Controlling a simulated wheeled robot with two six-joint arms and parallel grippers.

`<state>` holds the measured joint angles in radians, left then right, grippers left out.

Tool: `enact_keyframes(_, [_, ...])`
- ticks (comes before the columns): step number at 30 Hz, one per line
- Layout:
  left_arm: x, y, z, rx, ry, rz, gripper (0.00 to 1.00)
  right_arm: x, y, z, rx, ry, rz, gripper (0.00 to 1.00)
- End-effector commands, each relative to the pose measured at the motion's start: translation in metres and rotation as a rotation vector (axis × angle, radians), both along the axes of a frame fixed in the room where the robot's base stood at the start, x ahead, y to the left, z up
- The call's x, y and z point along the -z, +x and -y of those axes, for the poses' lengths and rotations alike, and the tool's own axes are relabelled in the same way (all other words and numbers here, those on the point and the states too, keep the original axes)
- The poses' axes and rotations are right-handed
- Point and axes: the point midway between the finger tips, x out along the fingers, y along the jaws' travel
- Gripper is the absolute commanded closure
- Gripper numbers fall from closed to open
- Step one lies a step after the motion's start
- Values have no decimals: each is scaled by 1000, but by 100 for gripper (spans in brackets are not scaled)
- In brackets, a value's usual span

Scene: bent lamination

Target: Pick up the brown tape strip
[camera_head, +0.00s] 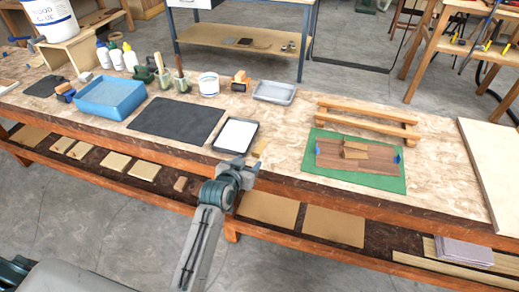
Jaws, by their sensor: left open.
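A small tan-brown strip (260,148) lies on the worktable just right of a black tray (222,149) holding a white sheet; it looks like the brown tape strip, but it is too small to be sure. My left gripper (238,162) is open at the table's front edge, close to the strip and the tray's front corner. It appears empty, and its fingers are small and hard to make out. Short brown pieces (355,149) also lie on a dark wood sheet (335,157) over a green mat (314,175). My right gripper is not in view.
A black mat (176,121), blue tub (97,113), grey tray (274,96) and white pot (208,89) stand left and behind. A wooden frame (362,109) stands behind the green mat. A pale board (488,165) lies at right. Bare tabletop shows around the strip.

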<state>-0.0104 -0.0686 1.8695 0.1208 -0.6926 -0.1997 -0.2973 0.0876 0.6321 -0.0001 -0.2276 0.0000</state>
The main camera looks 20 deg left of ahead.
Motion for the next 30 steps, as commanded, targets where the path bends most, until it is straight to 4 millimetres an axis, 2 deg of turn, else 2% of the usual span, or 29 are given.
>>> enact_keyframes(8, [8,31,3,0,0,-1,49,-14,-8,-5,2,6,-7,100])
enact_keyframes(12, [17,44,4,0,0,-2,49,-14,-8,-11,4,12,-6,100])
enact_keyframes(21, [19,48,5,-1,0,0,49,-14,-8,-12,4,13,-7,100])
enact_keyframes(22, [19,48,5,-1,0,0,51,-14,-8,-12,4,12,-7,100])
enact_keyframes(29, [19,48,5,-1,0,0,96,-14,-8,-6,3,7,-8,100])
enact_keyframes(30, [19,48,5,-1,0,0,96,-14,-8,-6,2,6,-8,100])
